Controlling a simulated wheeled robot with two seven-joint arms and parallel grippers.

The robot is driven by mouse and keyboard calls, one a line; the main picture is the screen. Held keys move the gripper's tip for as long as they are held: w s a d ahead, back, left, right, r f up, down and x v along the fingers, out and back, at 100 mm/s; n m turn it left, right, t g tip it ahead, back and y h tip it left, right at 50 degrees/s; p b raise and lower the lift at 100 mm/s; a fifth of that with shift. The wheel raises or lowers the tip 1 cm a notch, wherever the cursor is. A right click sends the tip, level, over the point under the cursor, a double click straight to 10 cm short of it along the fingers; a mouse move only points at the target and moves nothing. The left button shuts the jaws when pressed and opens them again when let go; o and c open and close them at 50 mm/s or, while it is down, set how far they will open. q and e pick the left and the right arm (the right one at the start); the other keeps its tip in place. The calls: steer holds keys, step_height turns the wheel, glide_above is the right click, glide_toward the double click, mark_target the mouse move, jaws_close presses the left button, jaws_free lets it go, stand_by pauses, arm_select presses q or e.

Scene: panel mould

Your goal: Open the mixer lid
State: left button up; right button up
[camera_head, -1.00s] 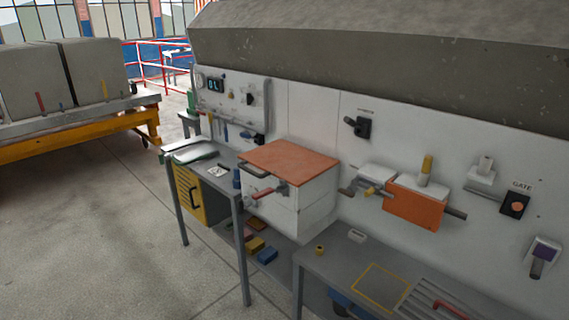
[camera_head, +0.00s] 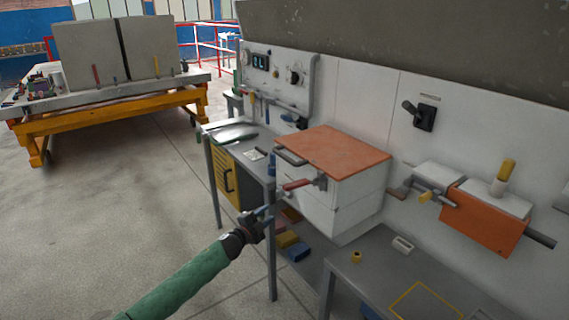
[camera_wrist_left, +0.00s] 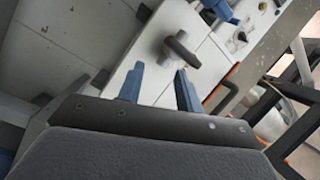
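The mixer is a white box (camera_head: 335,210) on the wall with an orange-brown lid (camera_head: 338,150), which lies shut. A dark bar handle (camera_head: 290,157) sits at the lid's left edge. A latch with a red grip (camera_head: 297,185) is on the box's front. My left gripper (camera_head: 268,208) is in front of the box, below and left of the red grip, apart from it in the head view. In the left wrist view its blue fingers (camera_wrist_left: 160,84) are spread with nothing between them, and a grey knob-like part (camera_wrist_left: 182,50) lies beyond them. My right gripper is out of view.
A grey workbench (camera_head: 230,133) with a yellow cabinet (camera_head: 227,180) stands left of the mixer. A second grey table (camera_head: 385,265) stands at front right. Colored blocks (camera_head: 290,243) lie low below the mixer. Open floor lies to the left.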

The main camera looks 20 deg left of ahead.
mark_target(284, 157)
arm_select(q)
step_height(284, 157, up, 20)
steer(key=w+m+g+h+b, duration=0.1)
steer(key=w+m+h+b, duration=0.1)
steer(key=m+h, duration=0.55)
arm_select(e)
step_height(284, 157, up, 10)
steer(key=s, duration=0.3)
arm_select(q)
steer(key=shift+m+y, duration=0.55)
steer(key=shift+m, duration=0.3)
steer(key=x, duration=0.2)
steer(key=p+x, duration=0.1)
steer(key=x, duration=0.2)
steer(key=p+x, duration=0.1)
steer(key=x, duration=0.2)
steer(key=shift+w+a+f, duration=0.1)
steer(key=shift+f, duration=0.25)
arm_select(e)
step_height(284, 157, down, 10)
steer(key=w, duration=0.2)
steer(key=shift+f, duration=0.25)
arm_select(q)
jaws_close()
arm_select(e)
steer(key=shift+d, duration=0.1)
